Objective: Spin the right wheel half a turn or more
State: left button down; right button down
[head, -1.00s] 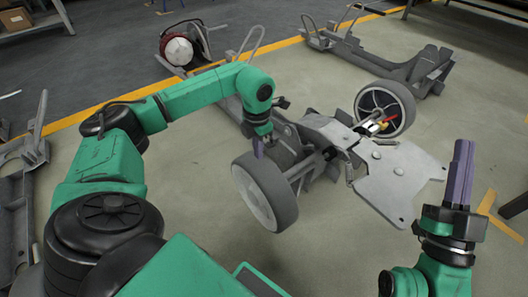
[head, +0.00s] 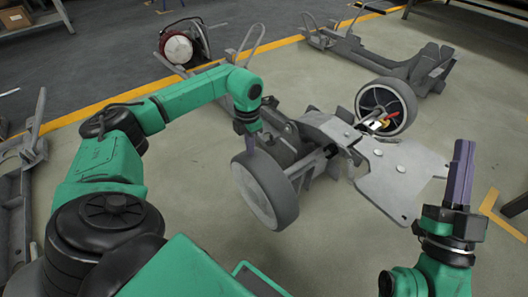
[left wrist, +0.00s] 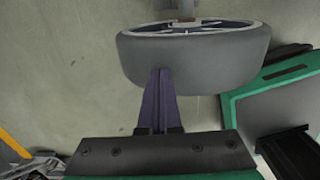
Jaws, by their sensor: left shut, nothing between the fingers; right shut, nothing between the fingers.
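A grey chassis (head: 318,128) stands on the floor with two wheels in the head view. The near wheel (head: 268,192) has a dark grey tyre and pale hub; the far wheel (head: 386,106) has a spoked rim. I cannot tell which one the task calls right. My left gripper (head: 249,145) is shut and empty at the top of the near wheel's tyre. In the left wrist view its purple fingers (left wrist: 160,75) overlap the tread of the near wheel (left wrist: 205,62); contact cannot be told for certain. My right gripper (head: 462,160) is shut, empty and points up, right of the chassis.
A flat grey plate (head: 400,180) forms the chassis's right end, with a red and yellow part (head: 380,123) near the far wheel. The floor in front of the near wheel is clear.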

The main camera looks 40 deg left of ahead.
aim_at(264, 167)
pick_arm(q)
jog(key=shift+d, duration=0.15)
jog(key=d+p, duration=0.1)
jog(key=d, duration=0.1)
jog(key=s+d+r+p, duration=0.1)
jog(key=d, duration=0.1)
jog(key=s+d+p, duration=0.1)
jog(key=d+p, duration=0.1)
jog(key=shift+s+d+r, duration=0.15)
jog(key=shift+d, duration=0.1)
jog(key=s+d+r+p, duration=0.2)
jog(key=d+p, duration=0.3)
jog(key=d, duration=0.6)
jog(key=shift+s+d+r, duration=0.2)
jog(key=shift+s+d, duration=0.05)
jog(key=shift+s, duration=0.3)
